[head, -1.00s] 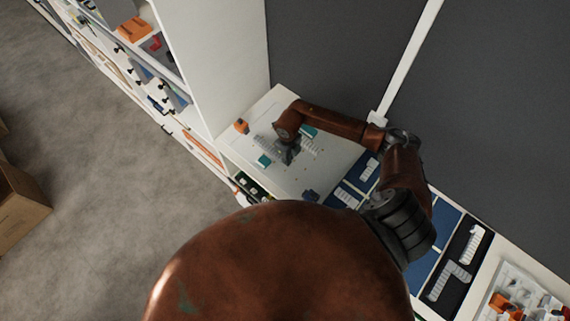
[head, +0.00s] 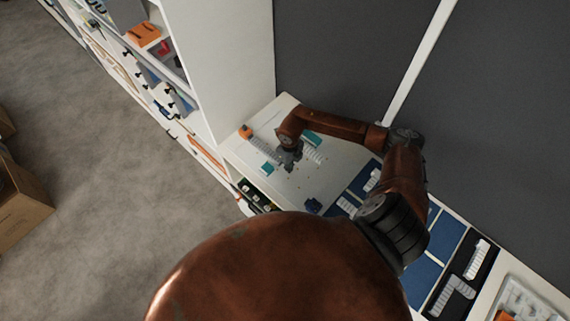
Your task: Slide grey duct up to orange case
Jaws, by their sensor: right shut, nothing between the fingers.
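The orange case (head: 245,131) stands on the white worktop near its left edge. A ribbed light grey duct (head: 264,146) lies between it and my right gripper, with its far end close to the case; I cannot tell whether they touch. My right gripper (head: 288,166) is low over the worktop at the near end of this duct, shut and empty. Contact between the fingers and the duct is too small to make out. A second ribbed grey piece (head: 313,155) lies to the right of the gripper. My left gripper is not in view.
A teal block (head: 267,168) lies just left of the gripper, and another teal piece (head: 312,138) lies behind my forearm. A dark blue item (head: 312,206) is near the front edge. Blue trays (head: 427,268) line the right; a white shelf unit (head: 231,75) rises at left.

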